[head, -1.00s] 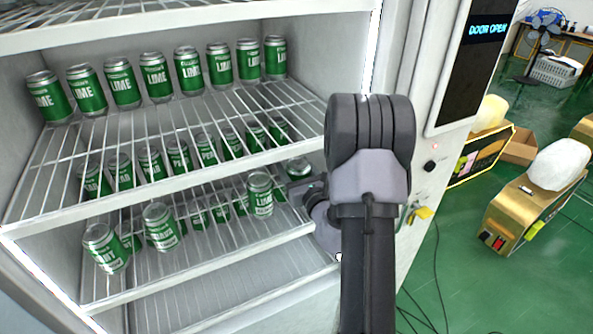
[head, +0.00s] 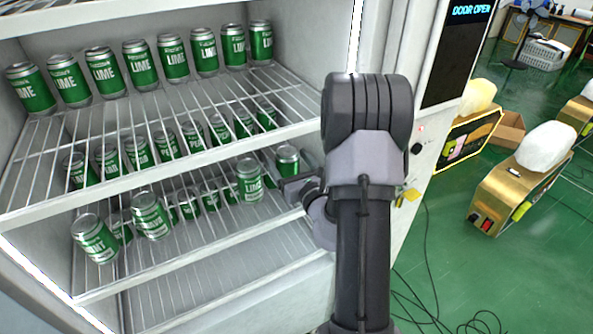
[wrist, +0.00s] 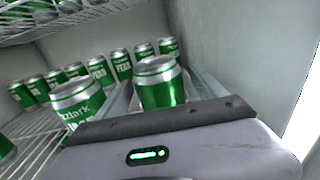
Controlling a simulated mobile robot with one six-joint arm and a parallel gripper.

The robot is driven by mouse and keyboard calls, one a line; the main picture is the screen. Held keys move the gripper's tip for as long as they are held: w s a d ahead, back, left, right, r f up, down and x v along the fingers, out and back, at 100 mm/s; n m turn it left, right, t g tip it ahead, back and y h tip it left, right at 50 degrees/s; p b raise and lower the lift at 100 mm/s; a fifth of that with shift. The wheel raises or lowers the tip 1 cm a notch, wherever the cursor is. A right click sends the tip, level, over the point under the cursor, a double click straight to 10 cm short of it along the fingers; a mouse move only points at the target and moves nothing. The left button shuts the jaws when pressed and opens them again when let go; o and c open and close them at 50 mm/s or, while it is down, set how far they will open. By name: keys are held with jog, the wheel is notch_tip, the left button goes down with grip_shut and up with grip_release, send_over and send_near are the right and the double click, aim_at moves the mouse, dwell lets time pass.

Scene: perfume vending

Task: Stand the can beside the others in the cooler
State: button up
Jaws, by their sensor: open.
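A green can (head: 287,160) stands upright on the lower cooler shelf at its right side, just beyond my gripper (head: 298,184). In the wrist view this can (wrist: 160,84) is straight ahead of my gripper, with the pale fingers along its sides, apart from it as far as I can tell. My gripper is open. A LIME can (head: 249,180) stands to its left, also in the wrist view (wrist: 78,108). Two more front cans, one (head: 95,238) and another (head: 151,215), are at the left. Several cans (head: 191,137) stand farther back.
The upper shelf (head: 190,112) holds a row of LIME cans (head: 138,65) above my gripper. The cooler's right wall (wrist: 230,50) is close to my gripper. The cooler is open; a control panel with a display (head: 470,12) stands right. Cables (head: 425,285) lie on the green floor.

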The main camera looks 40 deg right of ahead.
jog(key=v, duration=0.2)
jog(key=p+v, duration=0.1)
jog(key=v, duration=0.2)
jog(key=p+v, duration=0.1)
jog(key=v, duration=0.1)
jog(key=shift+s+a+r, duration=0.1)
jog(key=shift+s+r, duration=0.25)
jog(key=shift+r, duration=0.05)
jog(key=shift+s+a+f+p, duration=0.15)
jog(key=shift+s+f+p, duration=0.2)
jog(key=shift+s+p, duration=0.15)
jog(key=shift+w, duration=0.1)
